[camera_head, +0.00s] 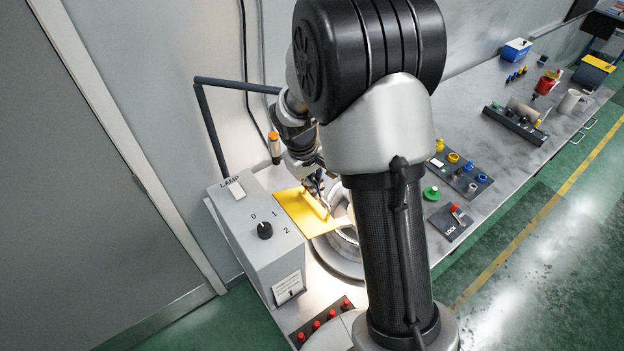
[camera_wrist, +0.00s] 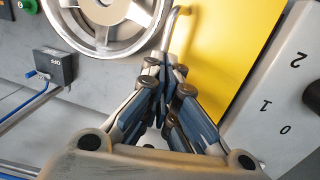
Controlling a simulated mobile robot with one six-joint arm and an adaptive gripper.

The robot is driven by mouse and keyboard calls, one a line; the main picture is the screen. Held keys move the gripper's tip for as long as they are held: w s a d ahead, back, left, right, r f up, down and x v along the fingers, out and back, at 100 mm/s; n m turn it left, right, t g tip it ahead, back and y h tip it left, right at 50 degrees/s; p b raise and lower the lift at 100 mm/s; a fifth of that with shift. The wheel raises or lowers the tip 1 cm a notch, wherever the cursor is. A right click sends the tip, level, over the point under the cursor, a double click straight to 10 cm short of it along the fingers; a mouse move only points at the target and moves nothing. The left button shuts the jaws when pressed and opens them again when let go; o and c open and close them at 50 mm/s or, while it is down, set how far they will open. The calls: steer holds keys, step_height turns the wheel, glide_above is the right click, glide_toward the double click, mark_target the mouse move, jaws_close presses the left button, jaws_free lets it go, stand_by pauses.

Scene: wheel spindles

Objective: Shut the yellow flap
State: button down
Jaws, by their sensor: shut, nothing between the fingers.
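The yellow flap (camera_head: 293,213) is a flat panel between the grey lamp box and a metal wheel. It fills the upper right of the wrist view (camera_wrist: 232,45), where a bent metal rod, seemingly its handle (camera_wrist: 177,18), runs along its left edge. My gripper (camera_head: 318,184) is at the flap's upper right edge in the head view. In the wrist view my gripper (camera_wrist: 167,78) is shut and empty, with its fingertips close to the rod's lower end. I cannot tell whether they touch the rod or the flap. My arm hides part of the area right of the flap.
The grey lamp box (camera_head: 245,238) with a black knob (camera_head: 265,230) stands left of the flap. The metal wheel (camera_wrist: 110,20) lies beside the flap. A small dark box (camera_wrist: 55,66) with a blue lever is left in the wrist view. Colored parts lie on the bench (camera_head: 455,110) farther right.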

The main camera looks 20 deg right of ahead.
mark_target(314, 202)
steer(key=shift+d+f+y+p, duration=0.2)
steer(key=shift+d+y+p, duration=0.05)
steer(key=shift+y+p, duration=0.15)
step_height(314, 202, down, 5)
steer(key=y+b, duration=0.1)
steer(key=y, duration=0.2)
steer(key=shift+a+f+g, duration=0.1)
steer(key=shift+f+g, duration=0.05)
steer(key=shift+g, duration=0.15)
steer(key=f+b, duration=0.1)
steer(key=a+f+b, duration=0.1)
steer(key=b, duration=0.1)
steer(key=shift+s+f, duration=0.1)
steer(key=shift+f, duration=0.25)
steer(key=shift+s+a+f+b, duration=0.15)
steer(key=shift+a+f+b, duration=0.75)
steer(key=shift+b, duration=0.3)
